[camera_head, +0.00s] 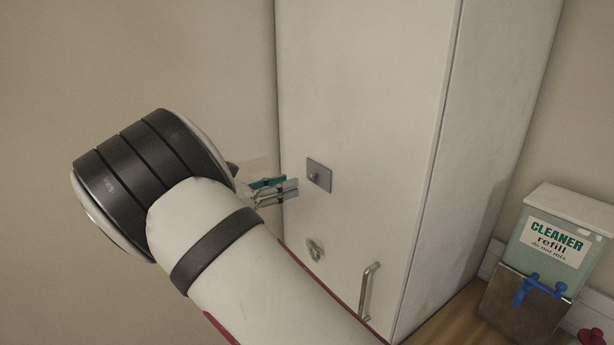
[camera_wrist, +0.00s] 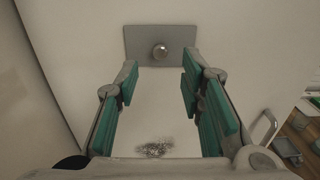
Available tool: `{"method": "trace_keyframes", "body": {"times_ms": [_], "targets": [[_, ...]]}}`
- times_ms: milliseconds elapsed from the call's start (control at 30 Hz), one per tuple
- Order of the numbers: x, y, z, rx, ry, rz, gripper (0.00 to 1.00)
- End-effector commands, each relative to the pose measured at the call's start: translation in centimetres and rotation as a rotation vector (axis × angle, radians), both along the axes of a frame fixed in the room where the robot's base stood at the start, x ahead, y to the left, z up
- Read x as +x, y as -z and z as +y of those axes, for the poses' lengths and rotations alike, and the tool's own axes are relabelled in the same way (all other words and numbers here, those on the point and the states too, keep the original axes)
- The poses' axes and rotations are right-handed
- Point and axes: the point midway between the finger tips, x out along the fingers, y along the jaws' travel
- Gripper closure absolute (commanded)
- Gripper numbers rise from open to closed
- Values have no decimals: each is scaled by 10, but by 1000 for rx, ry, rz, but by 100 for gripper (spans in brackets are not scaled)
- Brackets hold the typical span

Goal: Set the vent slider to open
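A small grey metal plate (camera_head: 326,169) with a round knob (camera_head: 315,177) is fixed to the front of a tall white cabinet. It is the only slider-like part I see, and no open or shut marking can be made out. In the wrist view the plate (camera_wrist: 137,44) is at the top centre, with its shiny knob (camera_wrist: 160,51) in the middle. My gripper (camera_head: 290,187) is just left of the plate in the head view. In the wrist view my gripper (camera_wrist: 160,82) has its green-padded fingers apart and empty, with the knob beyond the tips and between their lines.
A cleaner refill box (camera_head: 555,240) with a blue tap (camera_head: 540,290) stands at the right. Bare wall lies to the left.

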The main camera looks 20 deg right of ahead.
Motion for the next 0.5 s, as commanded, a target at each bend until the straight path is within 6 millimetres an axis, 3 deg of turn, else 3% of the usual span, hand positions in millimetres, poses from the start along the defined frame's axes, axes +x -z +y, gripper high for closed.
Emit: {"method": "trace_keyframes", "body": {"times_ms": [200, 500], "targets": [[11, -1, -40, 0, 3, 1, 64], [20, 0, -64, 0, 0, 0, 64]]}}
